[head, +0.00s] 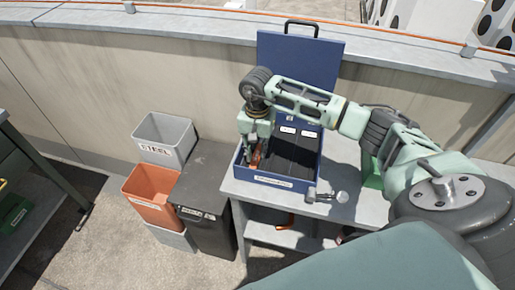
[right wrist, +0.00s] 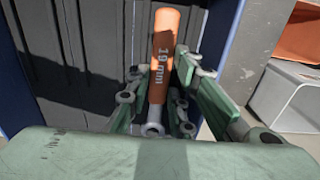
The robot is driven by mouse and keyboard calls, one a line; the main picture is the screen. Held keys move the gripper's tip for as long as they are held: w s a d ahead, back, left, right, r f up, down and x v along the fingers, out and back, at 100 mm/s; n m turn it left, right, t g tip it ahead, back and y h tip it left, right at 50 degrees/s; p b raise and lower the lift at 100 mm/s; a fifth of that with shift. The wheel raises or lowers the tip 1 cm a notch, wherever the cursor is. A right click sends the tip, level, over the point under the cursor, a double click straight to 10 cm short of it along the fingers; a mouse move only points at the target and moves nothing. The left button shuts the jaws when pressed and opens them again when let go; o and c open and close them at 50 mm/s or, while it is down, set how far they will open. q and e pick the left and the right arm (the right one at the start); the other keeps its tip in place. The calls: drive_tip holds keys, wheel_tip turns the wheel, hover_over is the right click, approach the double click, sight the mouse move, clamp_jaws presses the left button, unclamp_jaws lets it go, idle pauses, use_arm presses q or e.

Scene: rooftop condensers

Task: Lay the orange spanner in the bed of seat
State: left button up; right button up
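The orange spanner (right wrist: 163,60), marked "19 mm", stands out in the right wrist view between the fingers of my right gripper (right wrist: 163,82). Both fingers appear to touch its sides; its metal ring end points toward the camera. In the head view my right gripper (head: 257,147) points down into the left side of an open blue case (head: 272,181), with a bit of the spanner (head: 256,158) showing at its fingers. The case holds a dark grooved bed (head: 293,156) with white labels, too small to read. Whether the spanner touches the bed is unclear. My left gripper is out of view.
The case stands on a grey bench (head: 253,190) with its lid (head: 300,62) raised. A metal tool (head: 327,196) lies in front of it. Left of the bench are a black bin (head: 207,222), an orange bin (head: 150,212) and a grey bin (head: 165,132). A wall runs behind.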

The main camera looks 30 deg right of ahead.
sight(258, 153)
drive_tip(key=o, duration=0.4)
drive_tip(key=shift+c, duration=0.2)
wheel_tip(258, 153, up, 12)
idle(0.4)
drive_tip(key=shift+s+f, duration=0.1)
